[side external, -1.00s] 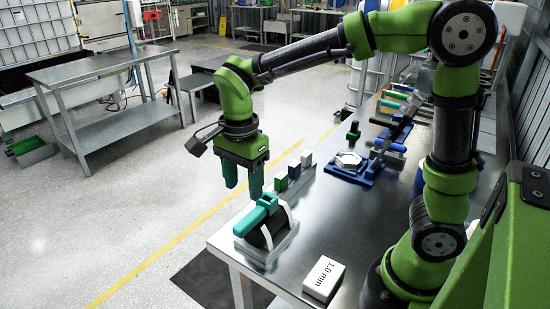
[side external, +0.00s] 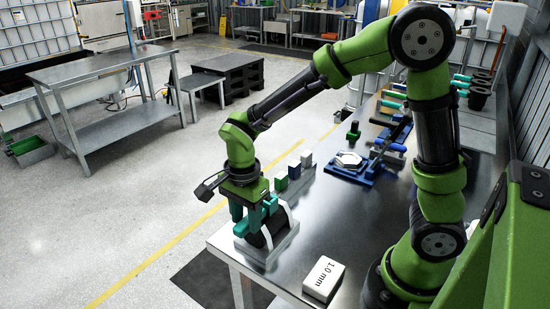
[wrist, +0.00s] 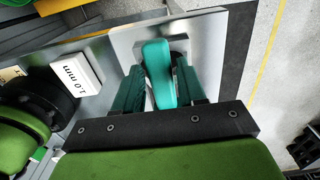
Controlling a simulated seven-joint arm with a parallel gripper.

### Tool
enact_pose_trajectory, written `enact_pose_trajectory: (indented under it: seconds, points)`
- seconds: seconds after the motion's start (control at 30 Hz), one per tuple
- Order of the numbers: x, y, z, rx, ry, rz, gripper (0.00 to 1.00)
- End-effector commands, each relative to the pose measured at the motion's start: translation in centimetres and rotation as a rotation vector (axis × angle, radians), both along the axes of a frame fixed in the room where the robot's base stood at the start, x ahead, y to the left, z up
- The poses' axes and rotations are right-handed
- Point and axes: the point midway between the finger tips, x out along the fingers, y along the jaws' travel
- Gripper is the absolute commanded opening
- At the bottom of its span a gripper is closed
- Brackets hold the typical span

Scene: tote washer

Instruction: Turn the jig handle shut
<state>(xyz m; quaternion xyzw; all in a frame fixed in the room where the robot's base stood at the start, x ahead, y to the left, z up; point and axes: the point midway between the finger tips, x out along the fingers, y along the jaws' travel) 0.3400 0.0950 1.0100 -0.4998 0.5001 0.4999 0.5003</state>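A teal handle (side external: 270,204) sits on a dark round body in a light grey stand (side external: 285,243) at the near left corner of the metal bench. It also shows in the wrist view (wrist: 159,72), running lengthwise between my fingers. My gripper (side external: 253,215) is lowered over this handle, pointing down. In the wrist view my gripper (wrist: 161,80) is open, one dark teal finger on each side of the handle. A narrow gap shows beside it; contact at the fingertips cannot be told. The side view partly hides the handle behind my gripper.
A blue fixture (side external: 349,174) with a raised lever stands farther back. A white block marked "1.0 mm" (side external: 323,278) lies at the front. The bench middle is clear.

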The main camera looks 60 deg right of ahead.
Motion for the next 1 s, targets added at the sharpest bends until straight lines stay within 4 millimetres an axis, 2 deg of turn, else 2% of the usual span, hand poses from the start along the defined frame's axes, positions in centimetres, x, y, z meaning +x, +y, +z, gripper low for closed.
enact_pose_trajectory:
  seconds: [0.03,0.2,0.27,0.67,1.0]
  points:
    - [0.0,0.0,0.0,0.000,0.000,0.000,0.32]
    - [0.0,0.0,0.0,0.000,0.000,0.000,0.06]
    - [0.0,0.0,0.0,0.000,0.000,0.000,0.00]
    - [0.2,0.0,0.0,0.000,0.000,-0.023,0.00]
    - [1.7,-0.2,0.0,-0.001,-0.001,-0.218,0.00]
